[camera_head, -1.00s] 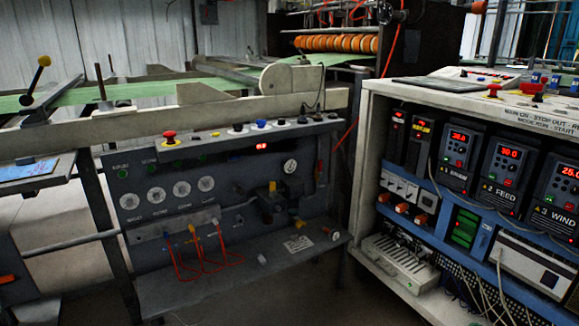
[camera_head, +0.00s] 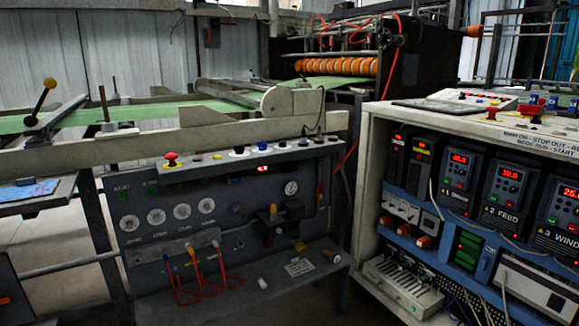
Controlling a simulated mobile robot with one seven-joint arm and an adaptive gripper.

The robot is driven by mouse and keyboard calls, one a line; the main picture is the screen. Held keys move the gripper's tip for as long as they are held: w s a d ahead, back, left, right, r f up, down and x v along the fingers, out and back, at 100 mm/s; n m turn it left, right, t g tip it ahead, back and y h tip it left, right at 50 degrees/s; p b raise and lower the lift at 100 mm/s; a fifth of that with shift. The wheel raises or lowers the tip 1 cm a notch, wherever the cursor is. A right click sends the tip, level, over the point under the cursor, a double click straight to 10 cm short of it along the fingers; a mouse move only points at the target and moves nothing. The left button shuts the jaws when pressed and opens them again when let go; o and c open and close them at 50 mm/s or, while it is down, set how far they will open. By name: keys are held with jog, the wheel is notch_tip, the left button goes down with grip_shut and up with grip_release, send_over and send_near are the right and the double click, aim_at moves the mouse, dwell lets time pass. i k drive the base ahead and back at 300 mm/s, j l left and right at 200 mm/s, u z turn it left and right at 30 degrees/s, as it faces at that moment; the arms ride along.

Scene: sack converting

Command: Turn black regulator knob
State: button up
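The dark control panel (camera_head: 135,250) stands left of centre. On its right part is a cluster of dark pneumatic fittings (camera_head: 270,232) with a small yellow part (camera_head: 273,210) on it. A round white-faced gauge (camera_head: 291,188) sits just above and to the right. A black knob-like part (camera_head: 295,207) shows below the gauge, but it is small and dark, so I cannot tell for sure that it is the regulator knob or how it is turned. My gripper is not in view.
A red mushroom button (camera_head: 171,160) sits on the panel's top ledge. Red tubes (camera_head: 197,287) loop below the panel's front. A pale open cabinet (camera_head: 366,180) with drive displays stands close at right. A yellow-knobbed lever (camera_head: 50,84) rises at far left.

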aim_at(292, 165)
jog(key=i+l, duration=0.75)
jog(key=i, duration=0.3)
jog(key=i+l+z, duration=0.15)
jog(key=i, duration=0.35)
